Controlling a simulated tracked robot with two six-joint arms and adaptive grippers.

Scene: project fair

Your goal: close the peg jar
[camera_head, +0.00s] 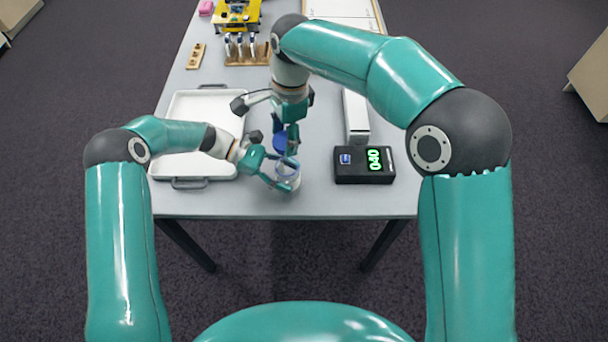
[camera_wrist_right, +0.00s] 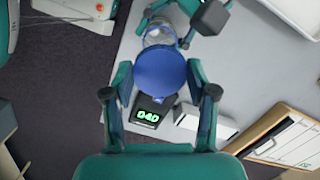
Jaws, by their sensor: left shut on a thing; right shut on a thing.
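The clear peg jar (camera_head: 289,182) stands near the front edge of the table. My left gripper (camera_head: 279,173) is shut on the jar from the left. My right gripper (camera_head: 286,140) is shut on the blue lid (camera_head: 280,143), which shows just beyond and above the jar, apart from its mouth. In the right wrist view the round blue lid (camera_wrist_right: 160,72) is between the two fingers, and the jar (camera_wrist_right: 158,32) shows past it, partly covered, with my left gripper beside it. The jar's contents are hard to make out.
A white tray (camera_head: 174,137) lies at the left, under my left arm. A black box with a green display (camera_head: 364,165) and a white box (camera_head: 355,117) are at the right. A wooden rack (camera_head: 247,57) and a yellow device (camera_head: 238,16) stand farther back.

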